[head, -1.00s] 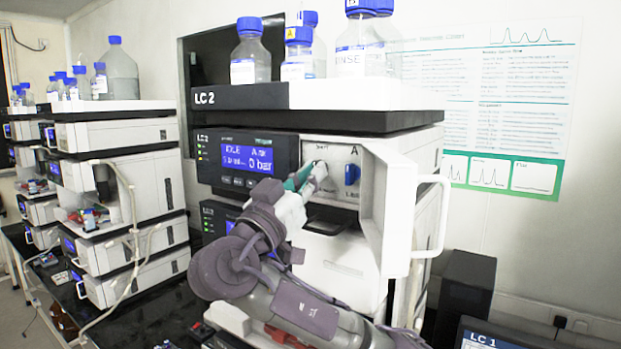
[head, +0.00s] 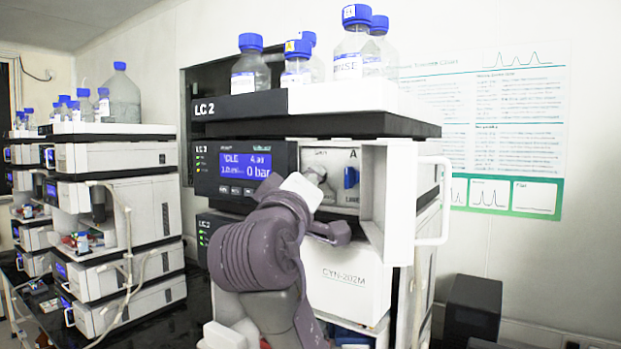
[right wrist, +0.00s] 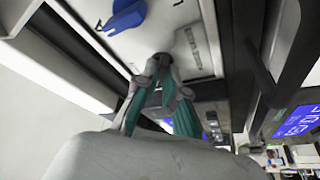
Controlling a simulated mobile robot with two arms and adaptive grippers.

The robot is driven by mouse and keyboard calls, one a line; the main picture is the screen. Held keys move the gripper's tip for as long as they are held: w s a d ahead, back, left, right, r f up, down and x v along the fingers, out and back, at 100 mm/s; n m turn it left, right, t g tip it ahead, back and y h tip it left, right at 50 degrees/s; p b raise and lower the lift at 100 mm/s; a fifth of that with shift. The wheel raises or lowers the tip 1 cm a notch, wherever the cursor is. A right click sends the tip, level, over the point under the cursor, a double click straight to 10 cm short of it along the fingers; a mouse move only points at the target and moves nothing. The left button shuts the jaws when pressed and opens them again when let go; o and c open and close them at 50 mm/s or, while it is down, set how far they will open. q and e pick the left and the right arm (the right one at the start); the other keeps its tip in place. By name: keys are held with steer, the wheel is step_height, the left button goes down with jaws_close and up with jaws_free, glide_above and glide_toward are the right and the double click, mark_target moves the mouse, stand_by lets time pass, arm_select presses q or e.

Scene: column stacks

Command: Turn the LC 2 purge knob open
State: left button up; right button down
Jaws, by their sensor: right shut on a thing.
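The LC 2 stack has a grey knob panel (head: 327,152) on its pump module, beside the blue display (head: 245,173) reading IDLE and 0 bar. My right gripper (head: 316,174) reaches the left part of this panel. In the right wrist view, my right gripper (right wrist: 166,80), with grey tips and teal fingers, is shut on a small dark knob (right wrist: 161,58), which I take for the purge knob. In the head view my fingers hide that knob, and its turn angle is unclear. A blue knob (head: 350,177) sits to its right, untouched. My left gripper is not in view.
An open white door (head: 385,195) with a handle (head: 437,200) stands just right of the panel. Blue-capped bottles (head: 250,68) stand on top of LC 2. A second stack (head: 120,160) is at the left. A wall poster (head: 500,100) hangs behind.

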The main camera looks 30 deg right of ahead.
steer(key=n+y+p, duration=0.1)
steer(key=n, duration=0.1)
steer(key=n+y+p, duration=0.1)
steer(key=n, duration=0.1)
steer(key=shift+r, duration=0.35)
steer(key=shift+n+y+p, duration=0.6)
steer(key=shift+n+p, duration=0.9)
steer(key=shift+n, duration=0.3)
steer(key=shift+f, duration=0.1)
steer(key=c, duration=1.3)
jaws_free()
steer(key=shift+f, duration=0.1)
steer(key=shift+o, duration=0.2)
steer(key=shift+s+a, duration=0.1)
steer(key=v, duration=1.1)
steer(key=shift+s+a, duration=0.2)
steer(key=shift+a, duration=0.05)
